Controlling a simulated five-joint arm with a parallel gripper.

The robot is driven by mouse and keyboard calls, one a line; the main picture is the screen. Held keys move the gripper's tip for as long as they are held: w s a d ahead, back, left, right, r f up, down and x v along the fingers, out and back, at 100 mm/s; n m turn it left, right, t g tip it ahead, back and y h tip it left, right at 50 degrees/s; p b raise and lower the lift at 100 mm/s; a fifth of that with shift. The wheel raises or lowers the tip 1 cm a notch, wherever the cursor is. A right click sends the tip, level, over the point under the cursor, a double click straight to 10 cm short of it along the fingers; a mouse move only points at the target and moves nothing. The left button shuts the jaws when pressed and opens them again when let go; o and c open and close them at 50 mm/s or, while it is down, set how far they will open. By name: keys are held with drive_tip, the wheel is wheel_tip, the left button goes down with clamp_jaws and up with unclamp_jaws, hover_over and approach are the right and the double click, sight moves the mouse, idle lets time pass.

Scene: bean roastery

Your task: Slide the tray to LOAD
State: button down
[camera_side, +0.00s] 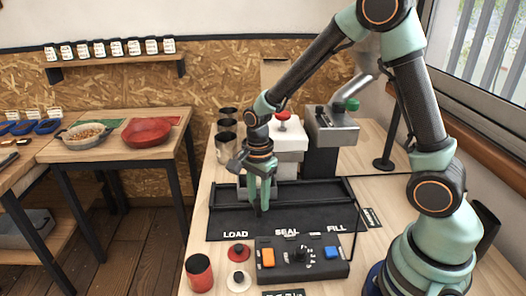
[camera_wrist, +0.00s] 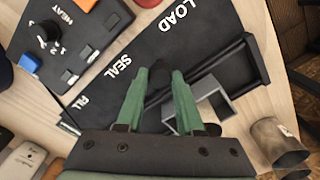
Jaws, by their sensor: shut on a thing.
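The tray is a light grey, square-edged frame in the black rail track (camera_side: 325,190), partly hidden behind my gripper in the side view. It shows more clearly in the wrist view (camera_wrist: 226,114), just right of my fingers. My gripper (camera_side: 257,211) points down at the track between the LOAD label (camera_side: 235,234) and the SEAL label (camera_side: 286,232), nearer LOAD. In the wrist view, the green fingertips (camera_wrist: 160,76) are closed on a small dark piece at the tray's front. The join between that piece and the tray is hidden.
A control box (camera_side: 300,259) with orange and blue buttons stands in front of the track. A red jar (camera_side: 199,273) and small lids stand to its left. The FILL label (camera_side: 336,228) is at the track's right. Dark cups (camera_side: 226,147) and a white machine stand behind.

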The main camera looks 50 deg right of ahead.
drive_tip(key=w+a, duration=0.4)
drive_tip(key=shift+w+a, duration=0.35)
drive_tip(key=c, duration=0.5)
unclamp_jaws()
wheel_tip(320, 180, up, 12)
drive_tip(key=shift+r, duration=0.1)
drive_tip(key=s+d+r+n+t, duration=0.2)
drive_tip(key=s+n, duration=0.2)
drive_tip(key=n, duration=0.2)
drive_tip(key=s+d+r+n+t, duration=0.1)
drive_tip(key=s+d+r+n, duration=0.1)
drive_tip(key=s+n, duration=0.3)
drive_tip(key=s+d+r+n+t, duration=0.2)
drive_tip(key=s+n, duration=0.3)
drive_tip(key=n, duration=0.2)
drive_tip(key=shift+d+r+t, duration=0.15)
drive_tip(key=shift+d+t, duration=0.1)
drive_tip(key=shift+t, duration=0.05)
